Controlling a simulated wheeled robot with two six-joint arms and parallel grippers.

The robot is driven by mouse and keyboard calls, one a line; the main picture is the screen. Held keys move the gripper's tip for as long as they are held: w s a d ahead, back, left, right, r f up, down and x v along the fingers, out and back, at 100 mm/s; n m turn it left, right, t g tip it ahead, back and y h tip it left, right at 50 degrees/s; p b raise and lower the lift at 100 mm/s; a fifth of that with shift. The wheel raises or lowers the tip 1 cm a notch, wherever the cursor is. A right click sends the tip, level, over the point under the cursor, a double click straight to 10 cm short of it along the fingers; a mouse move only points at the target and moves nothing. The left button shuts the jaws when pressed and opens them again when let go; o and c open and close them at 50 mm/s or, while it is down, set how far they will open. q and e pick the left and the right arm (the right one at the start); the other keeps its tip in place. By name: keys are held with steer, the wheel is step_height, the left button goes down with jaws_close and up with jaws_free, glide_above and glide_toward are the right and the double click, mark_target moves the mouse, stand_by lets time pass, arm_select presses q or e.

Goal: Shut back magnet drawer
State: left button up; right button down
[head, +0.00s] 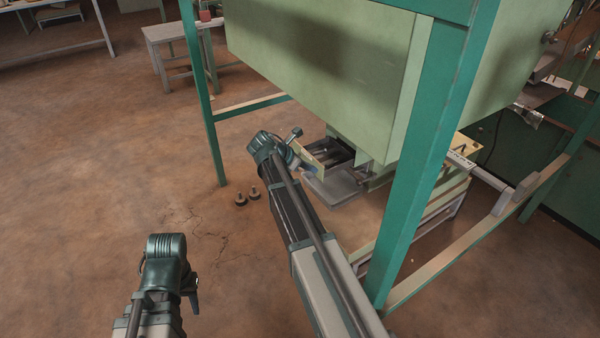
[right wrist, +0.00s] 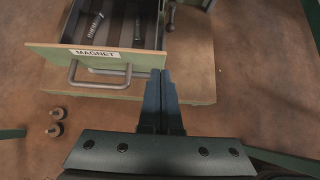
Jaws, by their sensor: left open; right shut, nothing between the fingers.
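The magnet drawer, with a pale green front, a white MAGNET label and a bar handle, stands open in the right wrist view (right wrist: 47,58). Dark pieces lie inside it. In the head view the drawer (head: 308,161) sticks out under the large green hopper, partly hidden by my right arm. My right gripper (right wrist: 161,85) is shut and empty, its fingertips at the right end of the drawer front, right of the handle. I cannot tell whether they touch it. In the head view the right gripper (head: 293,150) is mostly hidden by its wrist. My left gripper (head: 193,293) is open and empty, low at the left, away from the drawer.
A green frame post (head: 425,150) stands right of my right arm, with a lower rail at the right. The green hopper (head: 330,60) hangs above the drawer. Two small metal knobs (head: 248,196) stand on the floor.

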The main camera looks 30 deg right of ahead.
steer(key=shift+w+d, duration=0.1)
steer(key=shift+d, duration=0.75)
steer(key=d, duration=0.3)
steer(key=shift+w+d, duration=0.15)
steer(key=shift+d, duration=0.25)
steer(key=a, duration=0.4)
steer(key=shift+s+a+r+p, duration=0.25)
steer(key=shift+a+r+p, duration=0.1)
steer(key=shift+r, duration=0.05)
arm_select(q)
step_height(320, 180, up, 7)
steer(key=a+p, duration=0.1)
steer(key=p, duration=0.5)
arm_select(e)
steer(key=v, duration=0.9)
arm_select(q)
steer(key=shift+f, duration=0.1)
